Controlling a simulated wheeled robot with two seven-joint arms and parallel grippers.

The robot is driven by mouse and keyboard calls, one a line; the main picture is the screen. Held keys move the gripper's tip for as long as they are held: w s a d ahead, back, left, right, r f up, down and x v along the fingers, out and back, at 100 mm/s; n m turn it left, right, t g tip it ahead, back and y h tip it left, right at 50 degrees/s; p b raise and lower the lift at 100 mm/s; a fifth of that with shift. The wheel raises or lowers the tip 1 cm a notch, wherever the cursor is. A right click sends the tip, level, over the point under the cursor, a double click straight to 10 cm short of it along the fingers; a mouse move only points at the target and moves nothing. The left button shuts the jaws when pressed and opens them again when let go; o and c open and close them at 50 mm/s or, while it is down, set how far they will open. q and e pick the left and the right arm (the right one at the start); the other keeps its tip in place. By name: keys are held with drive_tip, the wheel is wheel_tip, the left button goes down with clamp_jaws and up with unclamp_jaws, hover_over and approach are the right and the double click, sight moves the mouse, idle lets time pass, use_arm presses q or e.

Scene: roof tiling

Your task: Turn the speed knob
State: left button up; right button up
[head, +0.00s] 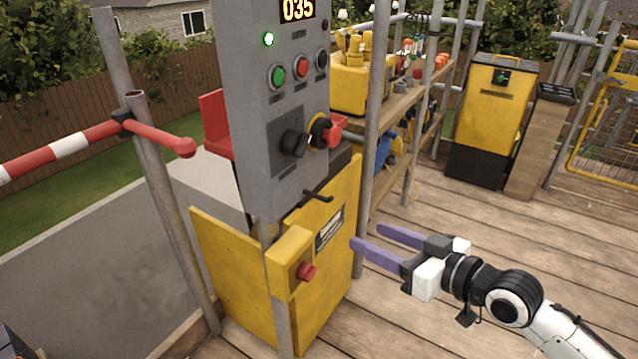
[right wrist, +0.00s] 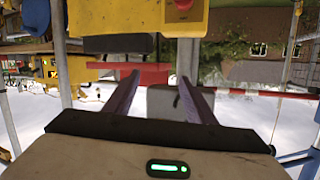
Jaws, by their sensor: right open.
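A grey control panel (head: 258,80) stands upright at the centre of the head view. A black knob (head: 294,142) sits on a dark plate on its lower part, and I take it to be the speed knob; its label is too small to read. Beside it is a red-handled switch (head: 328,131) on a yellow ring. A lit display (head: 297,10) at the top reads 035. My right gripper (head: 366,234) is open and empty, below and right of the knob, apart from the panel. Its purple fingers also show in the right wrist view (right wrist: 158,76). My left gripper is not seen.
A yellow cabinet (head: 338,200) stands under the panel, with a red button (head: 307,271) on a box in front. Metal poles (head: 372,100) rise close to the panel's right. A black lever (head: 318,197) juts from its bottom.

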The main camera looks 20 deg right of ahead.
wheel_tip(320, 180, up, 11)
drive_tip(key=a+n+y+b, duration=0.2)
drive_tip(key=n+y+b, duration=0.2)
drive_tip(key=n+y, duration=0.1)
approach(306, 148)
drive_tip(key=p+x, duration=0.1)
drive_tip(key=x, duration=0.7)
drive_tip(key=shift+w+p, duration=0.1)
drive_tip(key=shift+p, duration=0.3)
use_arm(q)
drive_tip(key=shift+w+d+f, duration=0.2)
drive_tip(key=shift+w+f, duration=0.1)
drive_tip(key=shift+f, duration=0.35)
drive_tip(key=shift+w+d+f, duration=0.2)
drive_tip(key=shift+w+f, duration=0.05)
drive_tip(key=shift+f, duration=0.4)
use_arm(e)
drive_tip(key=shift+w+a, duration=0.35)
drive_tip(key=shift+w, duration=0.1)
